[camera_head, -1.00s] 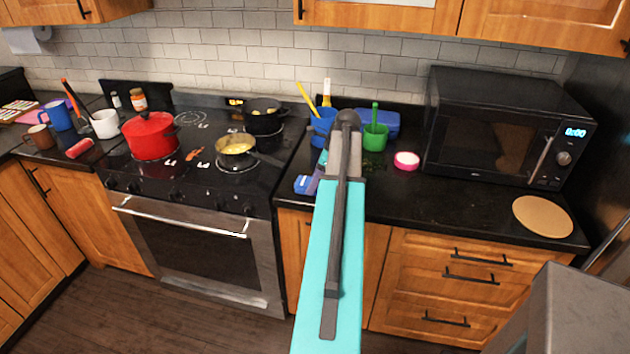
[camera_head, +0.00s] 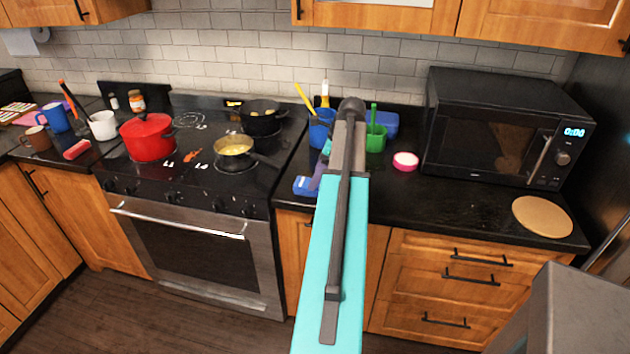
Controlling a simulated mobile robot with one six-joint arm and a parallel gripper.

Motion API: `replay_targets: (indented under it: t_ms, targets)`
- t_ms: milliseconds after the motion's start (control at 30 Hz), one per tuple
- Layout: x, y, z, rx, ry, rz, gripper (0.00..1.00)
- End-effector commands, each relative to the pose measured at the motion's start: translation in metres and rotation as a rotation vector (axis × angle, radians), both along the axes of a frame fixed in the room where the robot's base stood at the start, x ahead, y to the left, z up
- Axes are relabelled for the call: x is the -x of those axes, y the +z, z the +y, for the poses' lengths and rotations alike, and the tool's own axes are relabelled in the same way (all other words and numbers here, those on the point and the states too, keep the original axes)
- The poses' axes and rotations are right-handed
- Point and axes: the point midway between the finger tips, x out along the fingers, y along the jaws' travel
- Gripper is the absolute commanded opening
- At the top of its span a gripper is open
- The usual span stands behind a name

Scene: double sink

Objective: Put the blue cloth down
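I cannot make out a blue cloth for certain. A small blue object (camera_head: 305,186) lies at the front edge of the counter, just left of my arm; its kind is unclear. A purple piece shows beside it, partly covered by my arm. My turquoise arm rises from the bottom middle and blocks the counter behind it. My gripper does not show; whether it holds anything is hidden.
The stove bears a red pot (camera_head: 148,138), a pan of yellow food (camera_head: 234,149) and a black pot (camera_head: 262,114). A blue cup (camera_head: 320,130), green cup (camera_head: 376,140), pink-and-white tub (camera_head: 405,161), microwave (camera_head: 498,125) and round board (camera_head: 542,216) stand rightward.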

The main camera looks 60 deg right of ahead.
Motion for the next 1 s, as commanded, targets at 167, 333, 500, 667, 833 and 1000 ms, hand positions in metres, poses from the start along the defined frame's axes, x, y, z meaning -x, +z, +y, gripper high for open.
replay_targets:
  t_ms: [167,333,500,667,833,1000]
  targets:
    - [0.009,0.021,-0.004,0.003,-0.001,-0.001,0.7]
    - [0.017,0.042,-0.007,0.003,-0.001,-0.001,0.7]
    - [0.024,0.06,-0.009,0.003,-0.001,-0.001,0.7]
    - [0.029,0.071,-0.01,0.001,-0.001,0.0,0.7]
    - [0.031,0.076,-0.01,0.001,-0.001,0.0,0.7]
    - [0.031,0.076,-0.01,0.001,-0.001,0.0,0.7]
